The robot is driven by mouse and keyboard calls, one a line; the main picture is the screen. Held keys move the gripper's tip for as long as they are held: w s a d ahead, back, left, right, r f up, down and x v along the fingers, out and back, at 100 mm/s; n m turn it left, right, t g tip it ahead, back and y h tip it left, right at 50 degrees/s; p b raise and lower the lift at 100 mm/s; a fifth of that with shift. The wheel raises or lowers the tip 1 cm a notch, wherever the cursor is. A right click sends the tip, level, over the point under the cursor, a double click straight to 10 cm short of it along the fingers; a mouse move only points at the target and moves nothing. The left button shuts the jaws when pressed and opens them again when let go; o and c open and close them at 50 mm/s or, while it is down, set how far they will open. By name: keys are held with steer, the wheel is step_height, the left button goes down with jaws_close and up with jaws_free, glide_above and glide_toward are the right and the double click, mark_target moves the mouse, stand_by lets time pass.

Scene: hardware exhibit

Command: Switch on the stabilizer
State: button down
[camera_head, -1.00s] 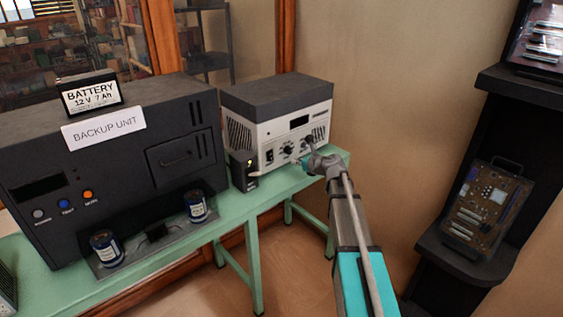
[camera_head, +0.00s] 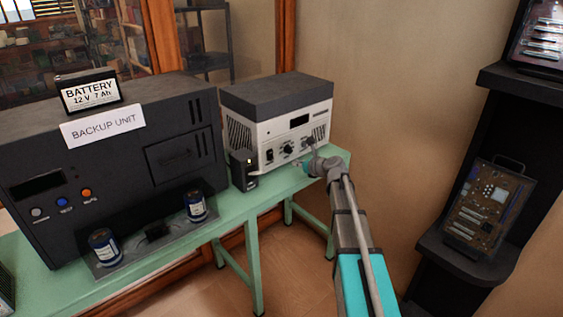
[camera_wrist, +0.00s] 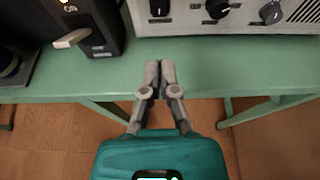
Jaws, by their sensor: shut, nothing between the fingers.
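The white unit with a dark grey top (camera_head: 278,112) stands at the far end of the green table; it appears to be the stabilizer, though no label is readable. Its front has a small dark display and several dark knobs, which also show at the top of the wrist view (camera_wrist: 218,8). A small black box (camera_head: 243,172) stands by its front left corner. In the wrist view this box (camera_wrist: 98,30) has a pale lever and a small lit spot on top. My gripper (camera_wrist: 160,68) is shut and empty, in front of the knobs and right of the box, apparently touching neither.
A large black backup unit (camera_head: 110,160) with a battery (camera_head: 90,93) on top stands to the left. Blue cans (camera_head: 104,247) sit before it. The green table (camera_head: 233,208) has a bare strip along its front. A black shelf with a circuit board (camera_head: 486,205) stands at right.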

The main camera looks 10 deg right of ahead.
mark_target(271, 156)
steer(key=b+x, duration=0.4)
steer(key=x, duration=1)
steer(key=shift+b, duration=0.35)
steer(key=shift+w+a+f, duration=0.1)
steer(key=shift+w+f, duration=0.05)
steer(key=shift+w, duration=0.05)
steer(key=shift+r+p, duration=0.65)
steer(key=shift+r, duration=0.15)
steer(key=shift+s, duration=0.1)
stand_by(0.3)
